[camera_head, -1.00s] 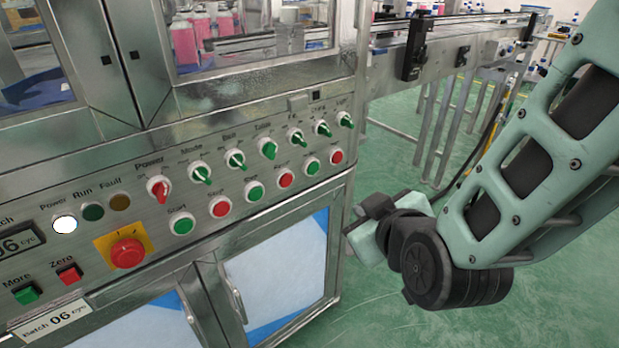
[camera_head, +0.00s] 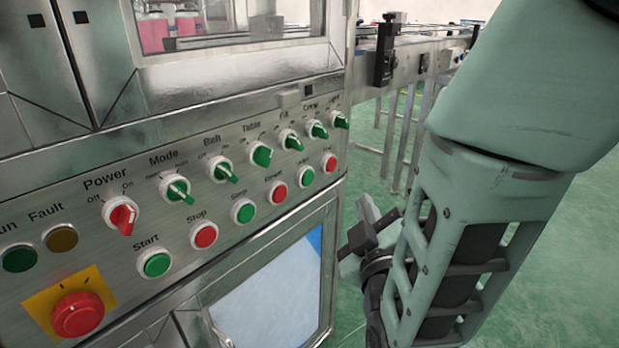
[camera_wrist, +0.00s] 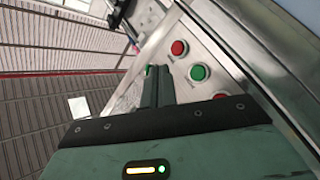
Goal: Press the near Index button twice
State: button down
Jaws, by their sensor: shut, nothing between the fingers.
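A row of alternating green and red push buttons runs along the lower panel in the head view. The green Start button (camera_head: 156,265) and red Stop button (camera_head: 204,236) are at its left. Further right are a green button (camera_head: 243,211), a red one (camera_head: 277,193), a green one (camera_head: 306,176) and a red one (camera_head: 330,162). Their labels are too blurred to tell which is Index. My gripper (camera_head: 354,240) is shut and empty, right of the panel's right end. In the wrist view its fingertips (camera_wrist: 158,70) point towards the panel, beside a red button (camera_wrist: 178,47) and a green one (camera_wrist: 197,72).
Switches, such as the red Power knob (camera_head: 122,216), line the panel above the buttons. A red emergency stop (camera_head: 78,314) sits at lower left. A conveyor (camera_head: 420,55) stands behind. Green floor (camera_head: 345,300) lies open right of the cabinet.

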jog(key=w+a+p, duration=0.1)
jog(key=w+a, duration=0.4)
jog(key=a, duration=0.2)
jog(key=shift+w, duration=0.2)
jog(key=shift+w, duration=0.1)
dwell(2.0)
jog(key=shift+w+a, duration=0.15)
jog(key=shift+a, duration=0.1)
jog(key=shift+w+a+p, duration=0.25)
jog(key=shift+a+p, duration=0.05)
dwell(0.8)
dwell(0.3)
jog(key=shift+s+d, duration=0.5)
jog(key=shift+d, duration=0.1)
jog(key=shift+s+d, duration=0.8)
jog(key=shift+d, duration=0.2)
jog(key=shift+s+d, duration=0.75)
jog(key=shift+d, duration=0.25)
